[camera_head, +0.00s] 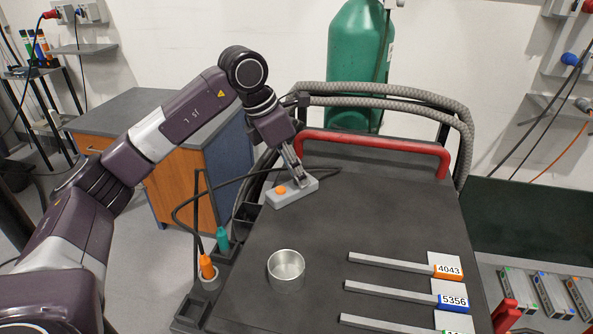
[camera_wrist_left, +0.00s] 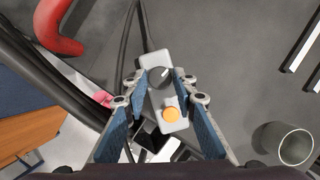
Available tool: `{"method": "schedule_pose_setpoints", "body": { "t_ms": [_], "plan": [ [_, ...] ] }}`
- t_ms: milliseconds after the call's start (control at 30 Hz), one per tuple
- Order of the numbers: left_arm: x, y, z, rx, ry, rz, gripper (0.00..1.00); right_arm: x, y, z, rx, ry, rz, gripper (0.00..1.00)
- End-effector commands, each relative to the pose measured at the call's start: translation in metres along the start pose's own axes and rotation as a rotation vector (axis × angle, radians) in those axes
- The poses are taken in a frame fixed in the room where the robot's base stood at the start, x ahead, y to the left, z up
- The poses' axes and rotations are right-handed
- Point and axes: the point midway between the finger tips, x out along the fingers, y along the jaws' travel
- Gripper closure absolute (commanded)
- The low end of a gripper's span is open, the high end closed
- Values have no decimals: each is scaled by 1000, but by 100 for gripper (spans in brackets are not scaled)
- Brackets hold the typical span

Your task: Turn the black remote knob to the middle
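The remote (camera_head: 292,192) is a small light-grey box with an orange button, lying near the table's back left corner with a dark cable. In the left wrist view the remote (camera_wrist_left: 157,59) shows its round black knob (camera_wrist_left: 158,77) with a pale pointer mark, slanting to the upper right. The orange button (camera_wrist_left: 171,115) is below the knob. My left gripper (camera_head: 295,172) reaches down over the remote. In the wrist view its blue-padded fingers (camera_wrist_left: 162,78) are apart, one on each side of the knob, with gaps visible. In the head view the gripper hides the knob. My right gripper is out of view.
A red handle bar (camera_head: 375,146) and thick grey hoses run along the table's back edge. A metal cup (camera_head: 286,268) stands front left of centre. Numbered grey bars (camera_head: 390,263) lie at the right. Orange and green-handled tools stand at the left edge. The table's middle is clear.

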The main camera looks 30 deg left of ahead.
Motion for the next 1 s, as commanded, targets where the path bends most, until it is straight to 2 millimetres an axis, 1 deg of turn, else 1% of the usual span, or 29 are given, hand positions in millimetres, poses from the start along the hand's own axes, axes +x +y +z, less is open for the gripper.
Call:
{"method": "schedule_pose_setpoints", "body": {
  "t_ms": [33,100,367,467,567,800,900,1000],
  "plan": [
    [0,0,0,0,0,0,66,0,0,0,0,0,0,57],
    [0,0,0,0,0,0,61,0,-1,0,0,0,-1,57],
    [-1,0,0,0,0,0,61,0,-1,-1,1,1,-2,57],
    [-7,0,0,0,0,0,61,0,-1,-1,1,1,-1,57],
    [-22,1,1,0,-3,2,61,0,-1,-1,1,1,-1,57],
    [-74,0,1,0,-3,2,61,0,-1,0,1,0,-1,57],
    [-93,1,1,-1,-3,2,61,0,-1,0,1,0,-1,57],
    [-107,0,1,0,-2,1,61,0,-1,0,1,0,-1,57]
  ]
}}
